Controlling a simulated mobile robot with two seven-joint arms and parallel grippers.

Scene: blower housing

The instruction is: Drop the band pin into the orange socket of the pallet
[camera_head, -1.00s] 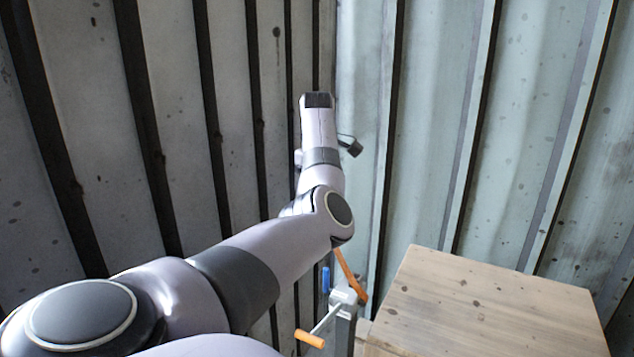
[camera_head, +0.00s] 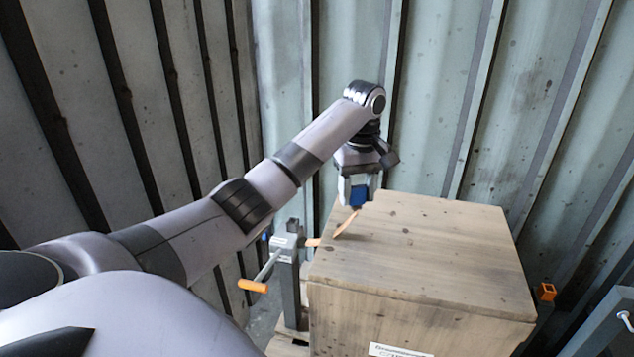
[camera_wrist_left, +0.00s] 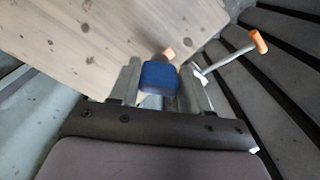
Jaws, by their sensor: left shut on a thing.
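My left gripper (camera_head: 357,190) points down above the far left part of a wooden crate's top. It is shut on a blue block, which I take to be the band pin (camera_head: 358,197); the blue block also shows between the fingers in the left wrist view (camera_wrist_left: 159,77). An orange strip (camera_head: 346,223) slants below the gripper toward a crank post; I cannot tell whether it joins the pin. The orange socket (camera_head: 545,291), a small square ring, stands right of the crate. Little of the pallet (camera_head: 288,346) shows under the crate. My right gripper is out of view.
The wooden crate (camera_head: 430,245) fills the middle right. A grey crank post (camera_head: 287,275) with an orange handle (camera_head: 252,286) stands at its left. Corrugated walls close in behind and left. A grey structure (camera_head: 605,325) stands at the lower right.

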